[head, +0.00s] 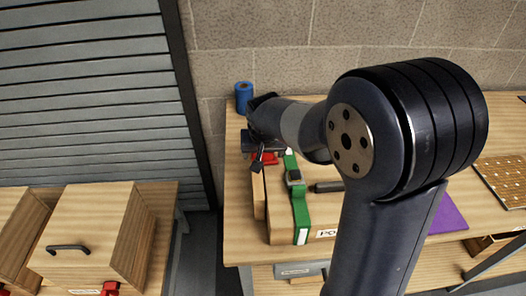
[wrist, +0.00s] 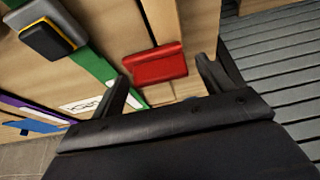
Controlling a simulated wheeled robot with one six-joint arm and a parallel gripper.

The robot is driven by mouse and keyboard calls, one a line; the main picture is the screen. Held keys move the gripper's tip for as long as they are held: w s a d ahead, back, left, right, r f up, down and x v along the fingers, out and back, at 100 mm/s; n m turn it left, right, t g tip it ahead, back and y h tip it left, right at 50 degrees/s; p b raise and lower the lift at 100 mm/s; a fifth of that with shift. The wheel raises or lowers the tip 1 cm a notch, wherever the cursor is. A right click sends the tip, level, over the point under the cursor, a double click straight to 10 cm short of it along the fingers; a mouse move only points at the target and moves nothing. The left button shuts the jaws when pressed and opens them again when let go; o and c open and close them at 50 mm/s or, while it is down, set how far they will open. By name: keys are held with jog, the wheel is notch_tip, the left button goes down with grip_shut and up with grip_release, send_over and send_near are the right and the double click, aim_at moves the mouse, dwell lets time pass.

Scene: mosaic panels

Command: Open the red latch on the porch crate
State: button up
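The wooden crate (head: 278,208) stands on the bench, with a green strap (head: 301,208) over it and a label (head: 327,233) starting "PO", the rest hidden by my arm. The red latch (head: 268,157) is at the crate's far end, partly covered by my gripper (head: 258,160). In the wrist view the red latch (wrist: 155,66) is a flat red block on a wooden face. My gripper (wrist: 163,72) is open there, one finger on each side of the latch, with nothing held. Whether the fingers touch it I cannot tell.
A blue roll (head: 244,97) stands at the bench's back left corner. A purple sheet (head: 447,215) and a dotted panel (head: 503,180) lie to the right. Another wooden box (head: 90,230) with a black handle stands on the left bench, across a floor gap.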

jog(key=c, duration=0.9)
jog(key=shift+o, duration=0.2)
jog(key=shift+a+m+b, duration=0.1)
jog(key=shift+m+b, duration=0.2)
jog(key=shift+b, duration=0.05)
jog(key=m+b, duration=0.1)
jog(key=m+h+b, duration=0.1)
jog(key=shift+s+a+f+m, duration=0.1)
jog(key=shift+s+f+m, duration=0.05)
jog(key=shift+s+m, duration=0.15)
jog(key=m+b, duration=0.1)
jog(key=m+h+b, duration=0.1)
jog(key=m, duration=0.1)
jog(key=m+b, duration=0.1)
jog(key=shift+s+a+m+g+h, duration=0.2)
jog(key=shift+a+m+g+h, duration=0.1)
jog(key=shift+g+h, duration=0.1)
jog(key=m, duration=0.2)
jog(key=m+g+h, duration=0.1)
jog(key=shift+s+a+r+m+b, duration=0.15)
jog(key=shift+a+r+m+b, duration=0.05)
jog(key=shift+a+m+b, duration=0.1)
jog(key=m, duration=0.2)
jog(key=m+g, duration=0.1)
jog(key=m, duration=0.1)
jog(key=shift+a+g, duration=0.3)
jog(key=shift+h, duration=0.3)
